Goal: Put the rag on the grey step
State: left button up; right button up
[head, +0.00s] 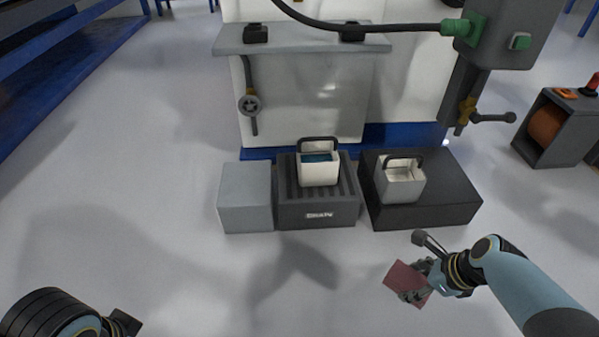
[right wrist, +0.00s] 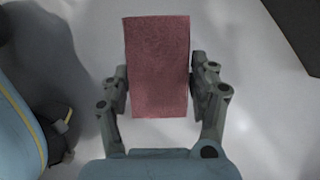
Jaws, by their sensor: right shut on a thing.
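The rag (head: 404,279) is a flat dull-red rectangle, held in front of the black platform in the head view. My right gripper (head: 416,283) is shut on it. In the right wrist view the rag (right wrist: 158,65) stands between the two fingers of my right gripper (right wrist: 160,88), with pale floor behind it. The grey step (head: 245,197) is the plain light-grey block at the left end of the row of blocks, and its top is bare. The rag is to the right of the step and apart from it. Only part of my left arm shows at the lower left; its fingers cannot be made out.
A black platform (head: 430,208) with another white bucket (head: 400,184) stands further right. A machine with a grey ledge (head: 300,38) rises behind. The floor in front is clear.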

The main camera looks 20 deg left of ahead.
aim_at(245, 182)
jog(key=i+j+u, duration=0.1)
jog(key=u, duration=1)
jog(key=i+u, duration=0.1)
jog(key=i, duration=1.2)
jog(key=l, duration=0.05)
